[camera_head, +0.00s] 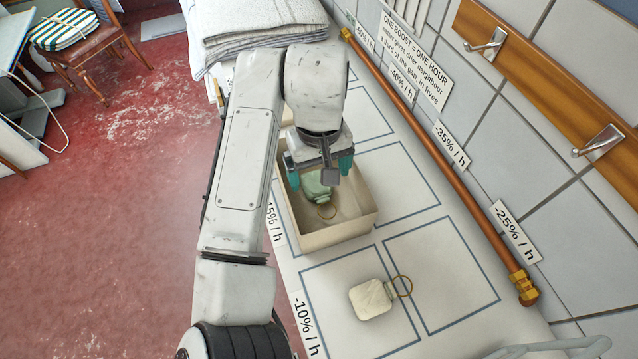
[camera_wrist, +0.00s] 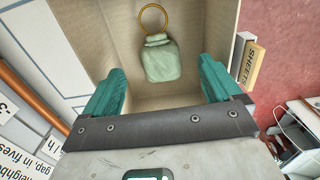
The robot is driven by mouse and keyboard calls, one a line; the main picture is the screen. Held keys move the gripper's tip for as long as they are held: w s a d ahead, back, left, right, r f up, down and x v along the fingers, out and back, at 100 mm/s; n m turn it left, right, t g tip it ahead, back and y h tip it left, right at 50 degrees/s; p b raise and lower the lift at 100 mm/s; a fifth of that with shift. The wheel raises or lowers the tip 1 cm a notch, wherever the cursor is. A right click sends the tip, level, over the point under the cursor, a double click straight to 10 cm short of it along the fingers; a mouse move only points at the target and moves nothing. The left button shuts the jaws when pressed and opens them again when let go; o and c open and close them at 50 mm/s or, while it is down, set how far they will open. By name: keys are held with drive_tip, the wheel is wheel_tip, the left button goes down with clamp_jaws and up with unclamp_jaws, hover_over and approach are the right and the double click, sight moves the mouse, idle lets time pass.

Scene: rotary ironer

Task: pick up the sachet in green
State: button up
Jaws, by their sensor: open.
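The green sachet (camera_head: 316,186) lies in a beige open box (camera_head: 335,236), its brass ring toward the near end of the box. In the wrist view the pale green sachet (camera_wrist: 161,62) lies on the box floor, ahead of the fingers, with its ring pointing away from my gripper. My gripper (camera_head: 321,166) is over the far part of the box, its teal fingers apart. In the wrist view my gripper (camera_wrist: 160,88) is open and empty, one finger to each side of the sachet's line. The fingers do not touch the sachet.
A cream sachet (camera_head: 371,299) with a ring lies on a near marked square of the white counter. Folded linen (camera_head: 250,25) is stacked at the far end. A copper pipe (camera_head: 440,165) runs along the tiled wall at right. Other marked squares are clear.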

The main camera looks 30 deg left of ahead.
sight(320, 191)
drive_tip(key=shift+s+d+f+p, duration=0.1)
drive_tip(key=shift+f+p, duration=0.2)
drive_tip(key=shift+f, duration=1.1)
drive_tip(key=shift+d+f+p, duration=0.1)
drive_tip(key=shift+f+p, duration=0.15)
drive_tip(key=shift+f, duration=1.1)
drive_tip(key=c, duration=1.1)
drive_tip(key=shift+r, duration=0.15)
drive_tip(key=shift+r, duration=0.5)
drive_tip(key=s+d+r, duration=0.1)
drive_tip(key=s+r, duration=0.3)
drive_tip(key=s+d+r, duration=0.1)
drive_tip(key=s+r, duration=0.3)
drive_tip(key=s, duration=0.1)
drive_tip(key=s+d+r+p, duration=0.1)
drive_tip(key=s+d+r, duration=0.1)
drive_tip(key=s+r, duration=0.1)
drive_tip(key=shift+s+d+r, duration=0.1)
drive_tip(key=shift+s+r, duration=0.3)
drive_tip(key=shift+s, duration=0.25)
